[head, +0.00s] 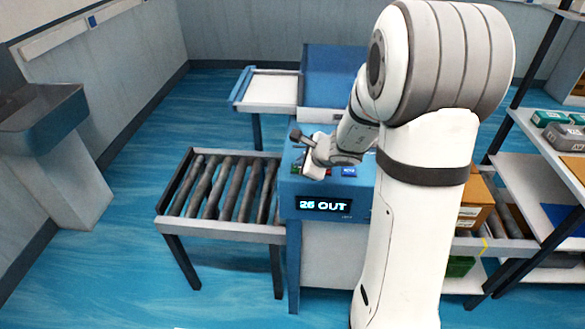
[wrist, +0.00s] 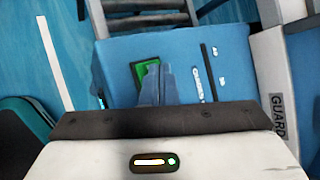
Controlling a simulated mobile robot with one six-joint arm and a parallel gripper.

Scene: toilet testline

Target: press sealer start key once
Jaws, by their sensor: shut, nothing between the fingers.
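The blue sealer (head: 300,228) stands in the middle of the head view, with a lit display (head: 323,204) that appears to read "26 OUT". A blue key (head: 348,171) shows on its top panel beside my gripper. In the wrist view a green key (wrist: 142,72) in a dark frame lies on the blue panel (wrist: 115,60). My gripper (wrist: 168,70) is shut and empty, its fingers over the right part of the green key and partly hiding it. I cannot tell whether the fingertips touch the key. In the head view my gripper hides part of the panel.
A roller conveyor (head: 228,190) joins the sealer's left side. A white-topped table (head: 271,88) stands behind. A cardboard box (head: 474,205) sits to the right, near shelves with green and grey boxes (head: 565,137). A part marked GUARD (wrist: 279,115) is at the wrist view's right.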

